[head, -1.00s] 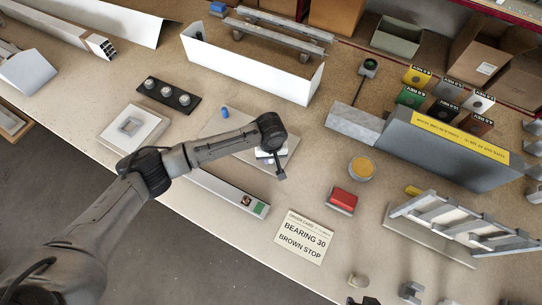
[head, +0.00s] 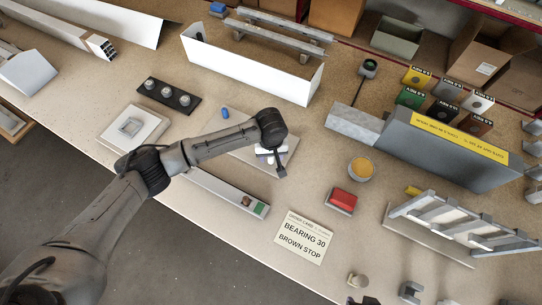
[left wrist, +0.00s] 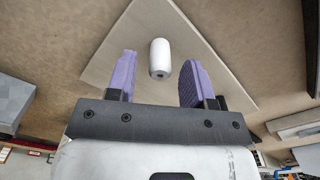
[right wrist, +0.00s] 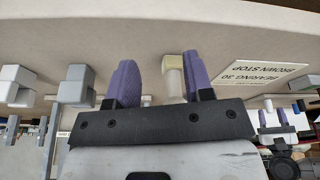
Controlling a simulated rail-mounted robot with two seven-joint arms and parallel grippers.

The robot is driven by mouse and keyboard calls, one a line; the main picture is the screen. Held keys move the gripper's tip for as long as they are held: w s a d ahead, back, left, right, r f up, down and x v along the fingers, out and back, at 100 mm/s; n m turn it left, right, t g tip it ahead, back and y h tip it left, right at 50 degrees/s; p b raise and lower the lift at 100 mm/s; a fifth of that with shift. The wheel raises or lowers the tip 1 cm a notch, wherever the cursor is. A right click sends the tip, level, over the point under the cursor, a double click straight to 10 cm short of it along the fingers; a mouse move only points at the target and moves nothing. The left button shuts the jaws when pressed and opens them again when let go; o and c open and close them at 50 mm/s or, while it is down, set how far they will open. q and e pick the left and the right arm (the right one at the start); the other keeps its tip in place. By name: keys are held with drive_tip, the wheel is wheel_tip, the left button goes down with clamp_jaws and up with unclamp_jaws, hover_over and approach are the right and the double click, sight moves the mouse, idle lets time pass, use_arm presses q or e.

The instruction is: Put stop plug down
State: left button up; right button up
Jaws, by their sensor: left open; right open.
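A white cylindrical plug (left wrist: 160,58) with a dark hole in its end lies on a pale square board (left wrist: 110,70) in the left wrist view. I cannot tell for sure that it is the stop plug. My left gripper (left wrist: 155,78) is open, its purple fingers on either side of the plug with gaps. In the head view my left gripper (head: 272,158) is over the board (head: 243,150), its wrist hiding the plug. My right gripper (right wrist: 160,80) is open, with a beige-topped piece (right wrist: 172,67) between its fingers, near the right one; contact is unclear. That piece also shows in the head view (head: 358,281).
A small blue cylinder (head: 225,113) is at the board's upper left. A card (head: 304,238) reads "BEARING 30 BROWN STOP". A red block (head: 342,200), a round orange-filled dish (head: 361,168) and a long profile (head: 228,191) lie nearby.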

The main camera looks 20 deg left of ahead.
use_arm(q)
wheel_tip(320, 180, up, 9)
drive_tip(key=shift+f+p, duration=0.2)
drive_tip(key=shift+p, duration=0.3)
use_arm(e)
drive_tip(key=shift+r, duration=0.65)
use_arm(q)
drive_tip(key=shift+r, duration=0.65)
use_arm(e)
drive_tip(key=shift+d, duration=0.15)
